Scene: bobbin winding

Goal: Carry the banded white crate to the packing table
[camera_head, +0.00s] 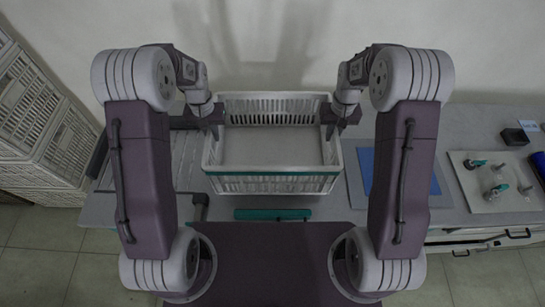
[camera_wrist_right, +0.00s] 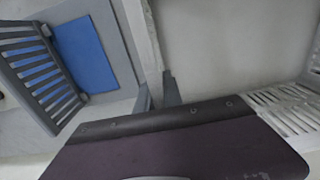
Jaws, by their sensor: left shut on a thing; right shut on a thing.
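The white crate (camera_head: 272,183) with slatted walls and a green band along its near side is in the middle of the head view, and its inside looks empty. My left gripper (camera_head: 217,122) is shut on the crate's left wall. My right gripper (camera_head: 330,122) is shut on its right wall. In the right wrist view, the fingers (camera_wrist_right: 165,92) are at the crate's rim, with the crate's pale floor and slatted wall (camera_wrist_right: 290,105) beyond. I cannot tell whether the crate is lifted or resting on the surface below.
A blue mat (camera_head: 367,165) lies right of the crate; it also shows in the right wrist view (camera_wrist_right: 85,50). A pale board (camera_head: 490,182) with green-tipped fittings and a black box (camera_head: 514,137) are further right. A green bar (camera_head: 272,214) lies in front. Stacked crates (camera_head: 35,130) stand at left.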

